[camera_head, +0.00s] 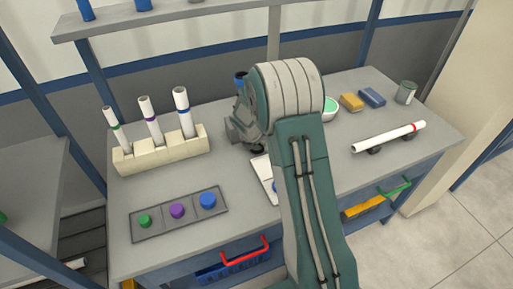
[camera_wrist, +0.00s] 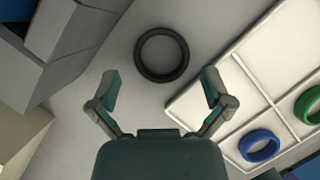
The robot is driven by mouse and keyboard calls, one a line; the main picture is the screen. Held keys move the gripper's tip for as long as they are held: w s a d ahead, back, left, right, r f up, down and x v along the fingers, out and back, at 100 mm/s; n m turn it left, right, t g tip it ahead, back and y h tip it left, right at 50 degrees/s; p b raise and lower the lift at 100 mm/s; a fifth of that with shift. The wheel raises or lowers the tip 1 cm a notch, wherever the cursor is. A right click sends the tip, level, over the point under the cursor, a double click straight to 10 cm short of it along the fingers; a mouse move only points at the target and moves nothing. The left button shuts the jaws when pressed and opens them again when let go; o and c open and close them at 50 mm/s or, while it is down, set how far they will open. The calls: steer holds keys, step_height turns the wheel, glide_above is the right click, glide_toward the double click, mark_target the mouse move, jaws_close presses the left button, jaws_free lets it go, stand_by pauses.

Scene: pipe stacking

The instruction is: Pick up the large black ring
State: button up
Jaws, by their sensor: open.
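The large black ring (camera_wrist: 139,68) lies flat on the grey table in the wrist view, just ahead of my gripper. My gripper (camera_wrist: 160,88) is open and empty, its two fingers spread to the left and right below the ring in that picture. The ring is apart from both fingers.
A white tray (camera_wrist: 222,75) with a blue ring (camera_wrist: 259,145) and a green ring (camera_wrist: 309,104) lies right of the black ring. A cream holder (camera_head: 160,150) with three white pipes stands left. A pipe with a red band (camera_head: 390,137) lies at right.

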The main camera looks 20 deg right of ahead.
steer(key=shift+x, duration=0.8)
steer(key=shift+d, duration=0.15)
steer(key=c, duration=0.8)
